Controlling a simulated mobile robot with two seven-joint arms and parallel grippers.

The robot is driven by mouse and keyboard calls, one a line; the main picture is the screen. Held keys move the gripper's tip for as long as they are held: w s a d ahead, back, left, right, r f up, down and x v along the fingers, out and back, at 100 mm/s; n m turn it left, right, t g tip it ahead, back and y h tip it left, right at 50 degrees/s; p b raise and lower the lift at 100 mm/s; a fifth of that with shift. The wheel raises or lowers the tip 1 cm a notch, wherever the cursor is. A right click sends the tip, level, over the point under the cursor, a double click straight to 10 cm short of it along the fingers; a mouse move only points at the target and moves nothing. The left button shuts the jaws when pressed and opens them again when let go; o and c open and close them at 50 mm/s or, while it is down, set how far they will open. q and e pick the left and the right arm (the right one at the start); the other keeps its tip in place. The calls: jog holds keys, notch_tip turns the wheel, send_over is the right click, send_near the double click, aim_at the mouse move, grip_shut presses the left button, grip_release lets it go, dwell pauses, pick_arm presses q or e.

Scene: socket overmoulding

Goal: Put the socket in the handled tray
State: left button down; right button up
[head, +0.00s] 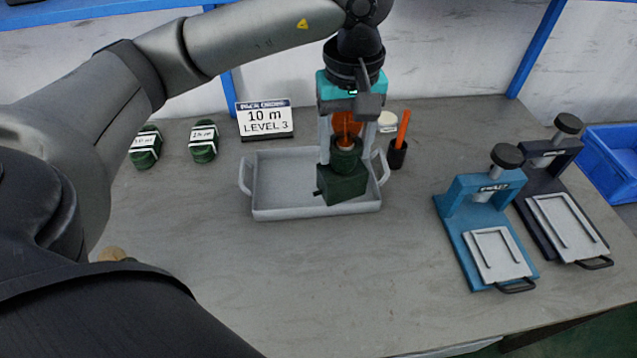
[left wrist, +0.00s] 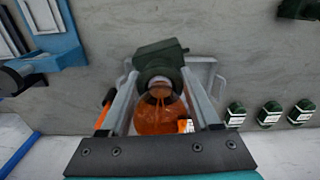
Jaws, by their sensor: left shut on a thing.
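The dark green socket (head: 343,186), a blocky body with a round neck and orange material above it, hangs upright between the fingers of my left gripper (head: 347,150). The left wrist view also shows the socket (left wrist: 160,52) between the two grey fingers (left wrist: 160,82). The grey handled tray (head: 285,185) lies on the table, and the socket appears over its right part. I cannot tell whether the socket touches the tray floor. In the left wrist view the tray (left wrist: 207,75) shows partly behind the gripper. My right gripper is not in view.
A sign (head: 265,119) reading "10 m LEVEL 3" stands behind the tray. Green labelled bundles (head: 203,143) lie to the left. A dark cup (head: 397,154) with an orange stick stands close at right. Blue (head: 486,232) and dark (head: 560,200) presses stand farther right. The front table is clear.

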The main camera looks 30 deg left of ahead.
pick_arm(q)
jog(key=w+a+r+n, duration=0.15)
jog(key=a+n, duration=0.35)
jog(key=n, duration=0.6)
jog(key=w+a+n+b, duration=0.1)
jog(key=w+a+n, duration=0.3)
jog(key=n, duration=0.7)
jog(key=w+a+r+n, duration=0.1)
jog(key=a+n, duration=0.5)
jog(key=n, duration=0.5)
notch_tip(320, 180, down, 20)
jog(key=b, duration=0.5)
jog(key=shift+d+f, duration=0.15)
jog(key=shift+d, duration=0.05)
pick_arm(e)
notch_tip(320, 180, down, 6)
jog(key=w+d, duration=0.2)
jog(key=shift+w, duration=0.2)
pick_arm(q)
jog(key=shift+c, duration=1.8)
grip_release()
jog(key=shift+o, duration=1.2)
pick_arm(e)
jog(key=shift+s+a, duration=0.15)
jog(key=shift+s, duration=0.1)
